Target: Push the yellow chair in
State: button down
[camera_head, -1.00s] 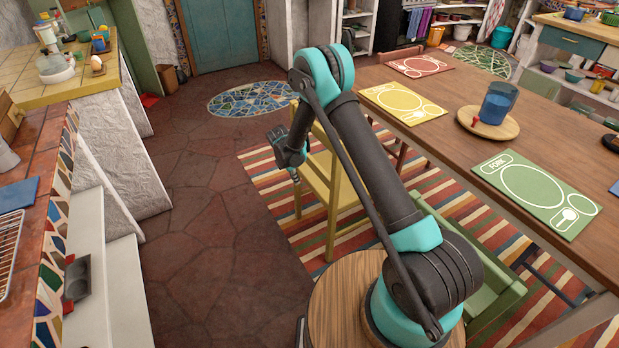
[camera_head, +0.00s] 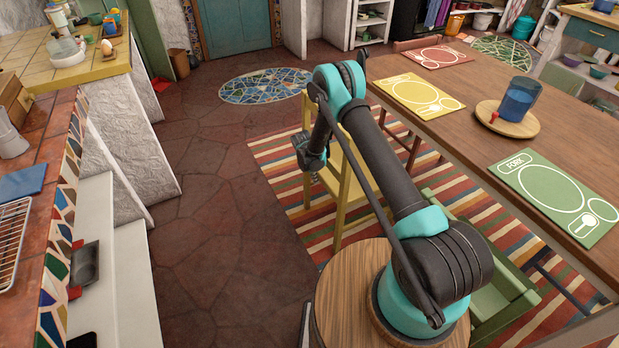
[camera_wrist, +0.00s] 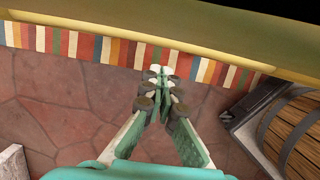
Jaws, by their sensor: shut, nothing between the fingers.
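The yellow chair (camera_head: 342,208) stands on the striped rug at the near-left side of the wooden table (camera_head: 455,131), partly hidden behind my arm. My gripper (camera_head: 312,178) is at the chair's left side, fingers pointing down; I cannot tell whether it touches the chair. In the wrist view a yellow chair edge (camera_wrist: 75,24) crosses the top of the picture, beyond my closed, empty fingertips (camera_wrist: 163,76).
A green chair (camera_head: 495,300) stands close to my base on the right. A tiled counter (camera_head: 40,150) lines the left. The stone floor (camera_head: 205,235) between counter and rug is clear. Placemats and a blue cup (camera_head: 519,99) are on the table.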

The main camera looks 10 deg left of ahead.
jog(key=shift+w+d, duration=0.5)
jog(key=shift+d, duration=0.2)
